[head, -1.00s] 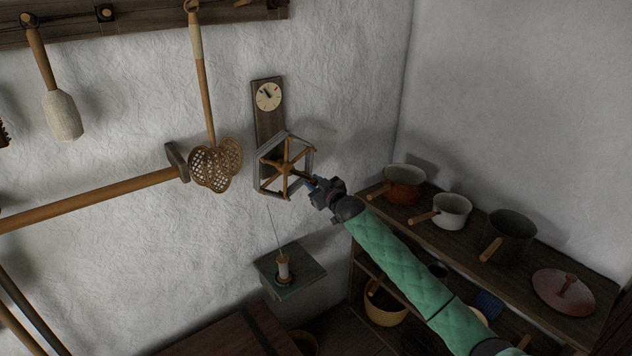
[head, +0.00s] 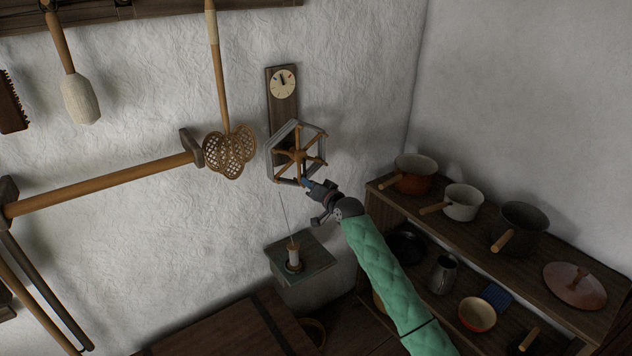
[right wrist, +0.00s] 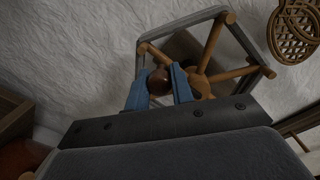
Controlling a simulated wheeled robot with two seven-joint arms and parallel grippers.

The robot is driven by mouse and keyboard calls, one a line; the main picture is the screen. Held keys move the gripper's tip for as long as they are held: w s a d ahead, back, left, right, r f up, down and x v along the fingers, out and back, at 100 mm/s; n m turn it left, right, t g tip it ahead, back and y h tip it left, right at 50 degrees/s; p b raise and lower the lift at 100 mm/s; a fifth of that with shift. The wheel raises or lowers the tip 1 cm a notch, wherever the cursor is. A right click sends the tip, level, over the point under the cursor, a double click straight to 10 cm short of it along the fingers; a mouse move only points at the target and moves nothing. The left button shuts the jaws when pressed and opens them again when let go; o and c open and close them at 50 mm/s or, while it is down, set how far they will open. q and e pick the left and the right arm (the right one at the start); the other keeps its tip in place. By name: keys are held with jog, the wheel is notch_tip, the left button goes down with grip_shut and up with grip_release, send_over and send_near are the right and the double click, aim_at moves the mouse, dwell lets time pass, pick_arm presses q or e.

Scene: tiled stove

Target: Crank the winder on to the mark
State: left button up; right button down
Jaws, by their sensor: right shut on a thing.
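The round dial (head: 283,84) on that board has a dark pointer and coloured marks; the pointer stands near the top. My right gripper (head: 306,183) is at the winder's lower edge. In the right wrist view its blue fingers are shut on the brown knob (right wrist: 158,82) of the winder. A thread runs from the winder down to a spool (head: 294,256) on a small green-topped stand. My left gripper is out of view.
Shelves (head: 465,217) with several pots stand to the right of my right arm. A dark wooden surface (head: 215,335) lies below.

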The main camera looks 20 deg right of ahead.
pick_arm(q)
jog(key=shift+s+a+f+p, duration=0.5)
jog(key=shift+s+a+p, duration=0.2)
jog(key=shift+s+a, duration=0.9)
pick_arm(e)
jog(key=shift+s+a+r+m+y, duration=0.15)
jog(key=shift+s+a+m, duration=0.1)
jog(key=shift+a+m, duration=0.55)
jog(key=shift+s+a+r+m+y, duration=0.15)
jog(key=shift+a+m, duration=0.25)
jog(key=shift+m, duration=0.7)
jog(key=c, duration=1.3)
grip_release()
jog(key=shift+f, duration=0.1)
jog(key=shift+o, duration=0.5)
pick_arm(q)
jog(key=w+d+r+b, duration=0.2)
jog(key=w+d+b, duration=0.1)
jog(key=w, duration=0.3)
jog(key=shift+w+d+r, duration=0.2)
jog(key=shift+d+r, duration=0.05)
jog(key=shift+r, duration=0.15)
pick_arm(e)
jog(key=v, duration=0.8)
